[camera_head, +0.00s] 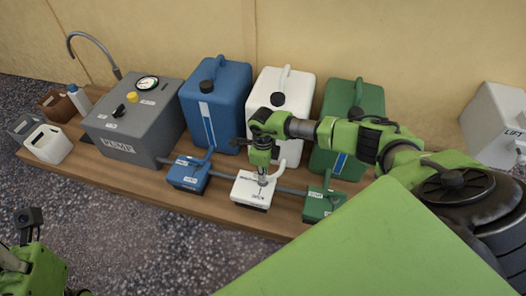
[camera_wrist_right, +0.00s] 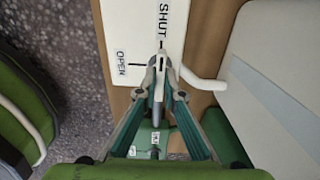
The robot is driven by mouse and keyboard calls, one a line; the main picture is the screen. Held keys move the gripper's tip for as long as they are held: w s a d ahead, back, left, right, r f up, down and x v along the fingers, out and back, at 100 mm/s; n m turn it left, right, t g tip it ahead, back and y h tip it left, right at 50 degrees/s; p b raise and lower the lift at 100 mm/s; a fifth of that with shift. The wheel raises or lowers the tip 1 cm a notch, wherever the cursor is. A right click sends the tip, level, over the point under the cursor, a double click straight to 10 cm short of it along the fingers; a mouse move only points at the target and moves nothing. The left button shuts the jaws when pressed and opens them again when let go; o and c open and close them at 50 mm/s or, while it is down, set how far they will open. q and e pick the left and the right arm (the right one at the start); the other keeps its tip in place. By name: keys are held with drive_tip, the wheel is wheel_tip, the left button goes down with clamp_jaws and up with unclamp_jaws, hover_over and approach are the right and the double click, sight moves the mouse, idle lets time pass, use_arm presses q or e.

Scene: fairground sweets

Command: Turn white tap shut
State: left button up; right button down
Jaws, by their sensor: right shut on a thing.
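The white tap (camera_head: 252,190) is a white block on the wooden board, in front of the white canister (camera_head: 283,100). In the right wrist view the white tap (camera_wrist_right: 145,30) shows a SHUT label at the top and an OPEN label at the left, each with a black line. My right gripper (camera_head: 263,180) points down over the tap. Its fingertips (camera_wrist_right: 161,75) are closed around the tap's small lever, which they partly hide; I cannot tell exactly where it points. My left gripper (camera_head: 30,255) shows only partly at the lower left, with its fingers out of sight.
A blue tap (camera_head: 187,176) and a green tap (camera_head: 322,204) flank the white one along a grey pipe. Blue (camera_head: 228,95) and green (camera_head: 335,120) canisters stand behind. A grey pump box (camera_head: 130,125) is at the left. A box marked LIFT (camera_head: 495,120) is at the right.

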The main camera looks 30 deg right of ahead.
drive_tip(key=c, duration=2.2)
unclamp_jaws()
drive_tip(key=shift+o, duration=0.2)
drive_tip(key=shift+r, duration=0.1)
wheel_tip(320, 180, up, 12)
drive_tip(key=shift+a, duration=0.1)
